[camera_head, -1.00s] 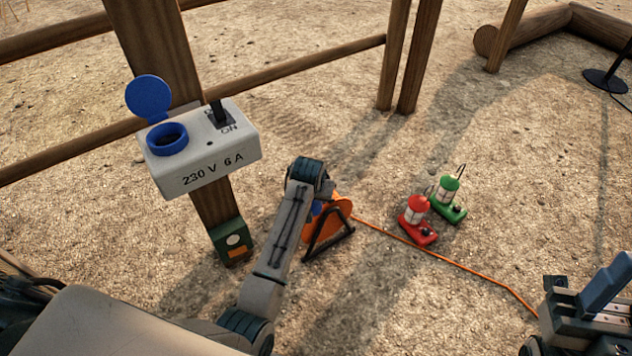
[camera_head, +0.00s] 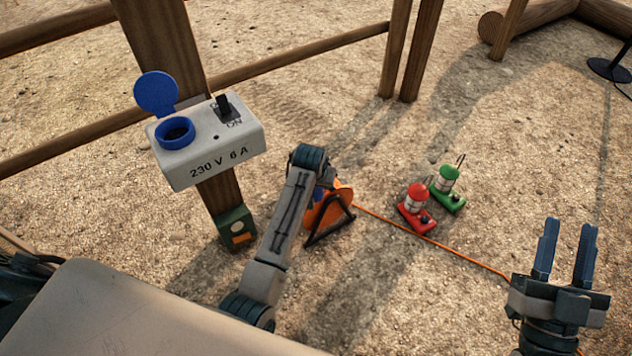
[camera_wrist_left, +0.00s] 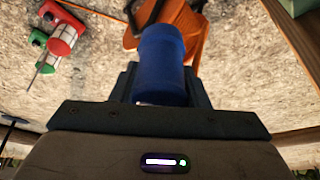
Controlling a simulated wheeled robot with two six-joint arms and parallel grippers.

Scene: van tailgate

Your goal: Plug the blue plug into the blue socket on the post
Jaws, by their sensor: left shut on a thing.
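In the left wrist view my left gripper (camera_wrist_left: 163,88) is shut on the blue plug (camera_wrist_left: 163,60). In the head view my left arm hides that gripper; only a bit of blue shows beside the arm, near the orange reel (camera_head: 328,208). My right gripper (camera_head: 566,250) is open and empty at the lower right, fingers pointing up.
An orange cable (camera_head: 440,245) runs from the reel across the ground to the right. A red lantern (camera_head: 417,205) and a green lantern (camera_head: 447,185) stand right of the reel. A small green box (camera_head: 236,230) is low on the post. Wooden rails cross behind.

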